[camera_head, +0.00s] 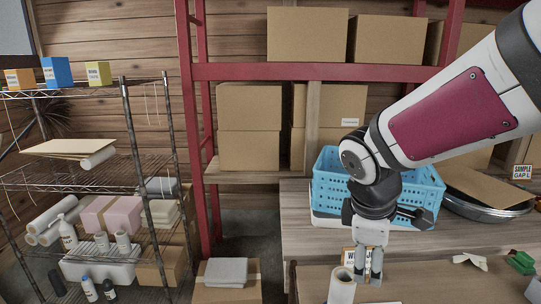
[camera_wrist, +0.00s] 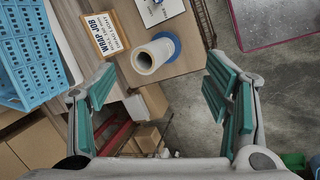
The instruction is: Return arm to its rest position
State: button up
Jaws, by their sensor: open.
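My gripper (camera_head: 368,281) hangs below the white and maroon arm at the right of the head view, with its fingers pointing down. In the wrist view my gripper (camera_wrist: 160,98) is open, its teal-padded fingers wide apart with nothing held between them. A white roll (camera_head: 341,287) stands on the wooden table, just left of the fingers in the head view. The roll (camera_wrist: 153,57) also shows beyond the fingertips in the wrist view. The arm hides part of the blue crate behind it.
A blue crate (camera_head: 428,192) stands on the wooden bench behind my gripper. A "WRAP JOB" sign (camera_wrist: 104,35) is near the roll. A round dark tray (camera_head: 490,211) is at the right. A wire shelf (camera_head: 125,110) with boxes and bottles fills the left.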

jog(key=s+r+m+t+y, duration=0.1)
jog(key=s+r+m, duration=0.2)
jog(key=s+m, duration=0.3)
jog(key=s+r+m+t+y+b, duration=0.1)
jog(key=s+r+m, duration=0.2)
jog(key=s+m, duration=0.4)
jog(key=shift+s+d+r+y, duration=0.15)
jog(key=shift+s+y, duration=0.25)
jog(key=shift+s, duration=0.05)
jog(key=shift+d, duration=0.1)
